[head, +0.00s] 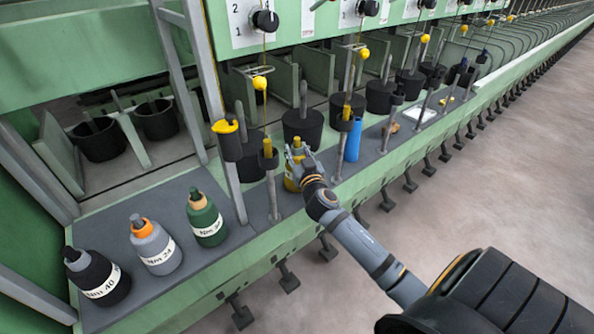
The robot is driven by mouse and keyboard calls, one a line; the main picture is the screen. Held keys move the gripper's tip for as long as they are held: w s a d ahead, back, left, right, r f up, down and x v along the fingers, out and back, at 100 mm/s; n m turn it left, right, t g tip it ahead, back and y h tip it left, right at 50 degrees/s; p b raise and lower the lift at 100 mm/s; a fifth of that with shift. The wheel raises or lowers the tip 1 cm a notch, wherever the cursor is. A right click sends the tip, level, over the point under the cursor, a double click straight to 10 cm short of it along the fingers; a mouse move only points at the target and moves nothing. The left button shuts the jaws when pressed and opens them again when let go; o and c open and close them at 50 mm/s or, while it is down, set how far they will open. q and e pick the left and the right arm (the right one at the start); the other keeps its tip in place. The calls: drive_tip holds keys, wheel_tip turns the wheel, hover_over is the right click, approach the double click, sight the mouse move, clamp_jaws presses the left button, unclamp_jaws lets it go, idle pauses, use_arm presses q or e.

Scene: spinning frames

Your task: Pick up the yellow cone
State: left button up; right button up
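The yellow cone (290,182) stands on the grey ledge of the green machine, near the middle of the head view. Its yellow tip shows between the fingers of my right gripper (300,154), and the gripper and wrist hide much of its right side. My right arm reaches in from the lower right, with the fingers at the cone's upper part. I cannot tell whether the fingers touch it or are shut on it. My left gripper is not in view.
Black (97,277), grey (157,246) and green (206,219) labelled cones stand at the ledge's left. A blue cone (353,141) stands right of my gripper. Upright metal posts (272,192) line the ledge's edge close by. The floor (490,180) at right is clear.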

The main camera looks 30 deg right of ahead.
clamp_jaws()
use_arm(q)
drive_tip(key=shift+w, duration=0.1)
use_arm(e)
drive_tip(key=shift+r, duration=0.1)
